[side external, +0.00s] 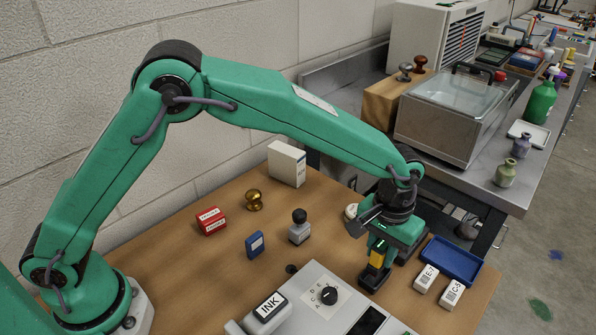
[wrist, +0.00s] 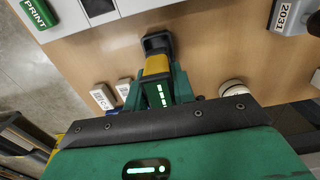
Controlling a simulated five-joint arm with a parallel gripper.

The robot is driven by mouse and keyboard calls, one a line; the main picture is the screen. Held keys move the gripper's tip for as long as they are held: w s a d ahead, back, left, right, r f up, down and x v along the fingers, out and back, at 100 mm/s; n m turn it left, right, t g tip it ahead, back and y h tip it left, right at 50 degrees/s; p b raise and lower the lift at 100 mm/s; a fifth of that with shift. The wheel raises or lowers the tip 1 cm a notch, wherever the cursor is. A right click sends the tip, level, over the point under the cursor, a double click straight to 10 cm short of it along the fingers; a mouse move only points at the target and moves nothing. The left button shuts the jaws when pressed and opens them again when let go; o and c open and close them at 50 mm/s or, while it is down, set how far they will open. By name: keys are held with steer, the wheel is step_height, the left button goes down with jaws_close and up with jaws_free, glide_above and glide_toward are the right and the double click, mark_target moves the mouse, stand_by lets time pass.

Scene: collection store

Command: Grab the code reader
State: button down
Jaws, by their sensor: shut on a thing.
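The code reader (side external: 377,259) is a small upright device with a yellow middle, a dark foot and a dark top with green lights. It is at the right of the wooden table in the side view. My gripper (side external: 387,243) is above it, pointing down, with its jaws shut around the upper part. In the wrist view the code reader (wrist: 156,64) stands between the two green fingers of my gripper (wrist: 157,88). Its dark foot appears at or just above the tabletop; I cannot tell whether it touches.
A blue tray (side external: 437,266) and white blocks marked E-2 (side external: 426,279) and C-5 (side external: 451,294) are close right. A grey panel with a dial (side external: 328,296) is in front. A grey stamp (side external: 300,231) and a blue block (side external: 255,244) stand left. A metal bench is behind.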

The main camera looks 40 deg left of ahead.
steer(key=s+d+r, duration=0.4)
steer(key=s+r, duration=0.3)
steer(key=s, duration=0.3)
steer(key=shift+s+d+r, duration=0.3)
steer(key=shift+s+d, duration=0.05)
steer(key=shift+d, duration=0.05)
steer(key=shift+w+a, duration=0.1)
